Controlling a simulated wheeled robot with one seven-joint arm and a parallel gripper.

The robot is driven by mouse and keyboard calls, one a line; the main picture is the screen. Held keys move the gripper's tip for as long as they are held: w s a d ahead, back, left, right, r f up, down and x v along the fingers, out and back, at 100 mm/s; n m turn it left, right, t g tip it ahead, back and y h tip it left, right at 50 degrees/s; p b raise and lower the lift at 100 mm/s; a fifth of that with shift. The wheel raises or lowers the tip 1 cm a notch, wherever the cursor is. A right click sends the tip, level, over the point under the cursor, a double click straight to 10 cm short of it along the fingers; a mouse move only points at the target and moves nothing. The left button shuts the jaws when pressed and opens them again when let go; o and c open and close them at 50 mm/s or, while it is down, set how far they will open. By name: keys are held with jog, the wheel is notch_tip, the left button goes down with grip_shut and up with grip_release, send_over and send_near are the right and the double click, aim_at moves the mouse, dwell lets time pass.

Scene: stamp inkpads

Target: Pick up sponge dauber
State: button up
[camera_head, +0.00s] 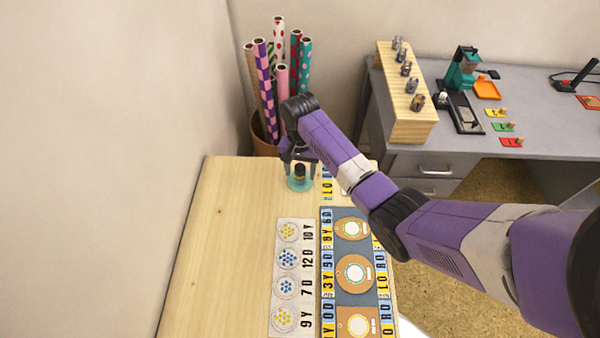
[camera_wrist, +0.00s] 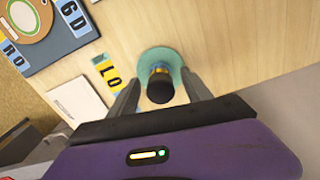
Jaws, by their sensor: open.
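The sponge dauber (camera_head: 299,171) has a dark top and a yellowish band, and stands upright on a round teal base (camera_head: 299,184) at the far end of the wooden table. In the wrist view the dauber (camera_wrist: 160,88) lies between the two fingers, with the teal base (camera_wrist: 158,57) behind it. My gripper (camera_head: 299,160) is above and around the dauber, pointing down. In the wrist view my gripper (camera_wrist: 160,90) is open, with a finger on each side and visible gaps to the dauber.
A sheet with yellow and blue dot prints (camera_head: 293,275) and a lettered board with round pads (camera_head: 352,250) lie on the table. A pot of wrapping rolls (camera_head: 265,135) stands behind. A grey desk (camera_head: 440,150) with a wooden stand (camera_head: 408,100) is at right. The table's left part is bare.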

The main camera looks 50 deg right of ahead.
grip_shut()
jog(key=shift+r, duration=0.1)
